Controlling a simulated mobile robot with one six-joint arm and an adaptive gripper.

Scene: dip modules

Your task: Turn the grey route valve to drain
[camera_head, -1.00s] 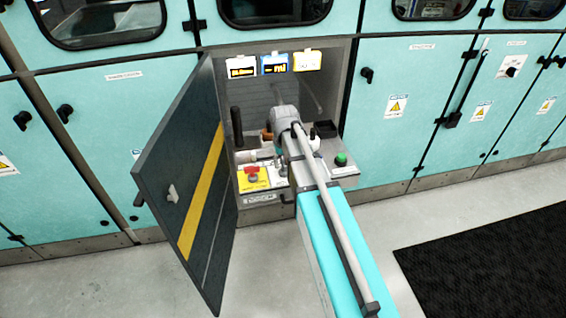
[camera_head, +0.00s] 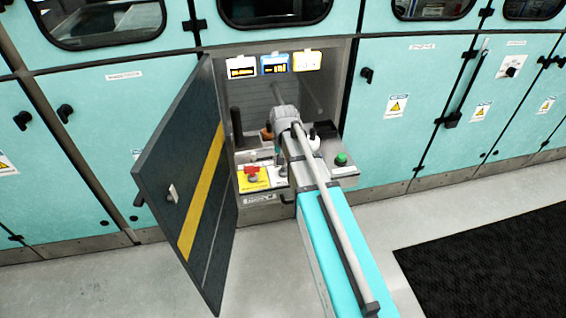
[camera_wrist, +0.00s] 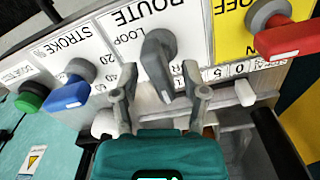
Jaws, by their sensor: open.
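The grey route valve (camera_wrist: 158,58) is a round knob with a grey lever, on a white panel printed ROUTE, in the wrist view. Its lever points down toward my gripper, and LOOP is printed to its left. A drain mark cannot be made out. My gripper (camera_wrist: 162,85) is open, with one finger on each side of the lever's lower end. Whether a finger touches it, I cannot tell. In the head view my arm hides the valve and most of the gripper.
A blue stroke lever (camera_wrist: 70,95) and a green button (camera_wrist: 32,95) are left of the valve; a red lever (camera_wrist: 290,40) on a yellow plate is right. The dark cabinet door (camera_head: 185,190) stands open left of my arm. Three lit displays (camera_head: 275,64) hang above.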

